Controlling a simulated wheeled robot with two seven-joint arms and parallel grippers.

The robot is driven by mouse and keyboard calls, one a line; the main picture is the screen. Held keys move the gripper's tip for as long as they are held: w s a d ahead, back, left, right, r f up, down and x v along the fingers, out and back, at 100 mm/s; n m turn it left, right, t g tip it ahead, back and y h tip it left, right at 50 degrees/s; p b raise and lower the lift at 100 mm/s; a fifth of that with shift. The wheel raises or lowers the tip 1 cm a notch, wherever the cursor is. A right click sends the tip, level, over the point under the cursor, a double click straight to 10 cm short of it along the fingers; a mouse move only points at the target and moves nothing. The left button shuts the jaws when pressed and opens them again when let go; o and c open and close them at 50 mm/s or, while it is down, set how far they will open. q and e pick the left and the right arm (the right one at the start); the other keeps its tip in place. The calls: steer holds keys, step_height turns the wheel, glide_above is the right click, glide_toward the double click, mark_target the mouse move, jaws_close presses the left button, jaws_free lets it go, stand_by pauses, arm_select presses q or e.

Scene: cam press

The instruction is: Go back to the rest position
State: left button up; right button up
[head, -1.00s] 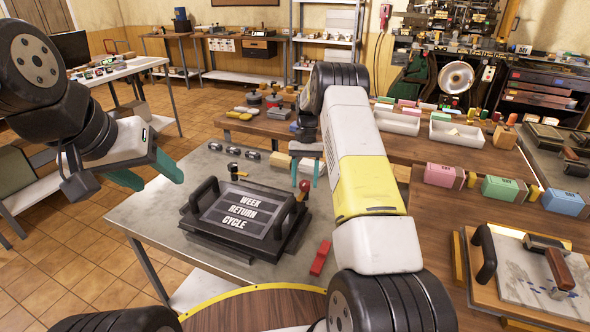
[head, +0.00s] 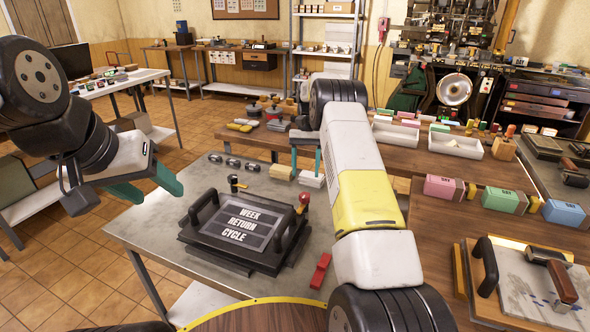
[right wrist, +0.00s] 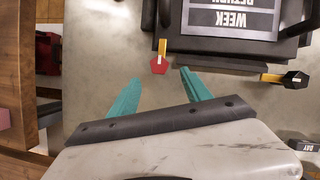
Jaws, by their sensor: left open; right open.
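My left gripper (head: 150,186) is open and empty at the left, in the air beside the grey metal table. The dark press plate labelled "WEEK RETURN CYCLE" (head: 240,222) lies on the table, apart from both grippers. It also shows upside down in the right wrist view (right wrist: 235,18).
A red clip (head: 320,271) lies right of the plate. Red-knobbed (head: 304,199) and black-knobbed (head: 233,180) levers stand by it. Small blocks (head: 282,172) lie at the table's back. A wooden bench (head: 420,215) with coloured boxes and trays stands right. The table's left front is clear.

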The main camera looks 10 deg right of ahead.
steer(key=s+a+r+n+t, duration=0.1)
steer(key=s+r+t, duration=0.2)
steer(key=s+r, duration=0.6)
steer(key=s+a+r+n+t, duration=0.15)
steer(key=s+r, duration=0.25)
steer(key=r, duration=0.9)
steer(key=s+a+t, duration=0.1)
steer(key=s+t, duration=0.2)
steer(key=s, duration=0.8)
steer(key=s+a+n+t+y, duration=0.1)
steer(key=s+a+t, duration=0.1)
steer(key=s, duration=1)
steer(key=shift+s+a+t, duration=0.2)
steer(key=shift+a+t, duration=0.05)
steer(key=shift+t, duration=0.2)
steer(key=shift+w+n, duration=0.1)
steer(key=shift+n, duration=0.15)
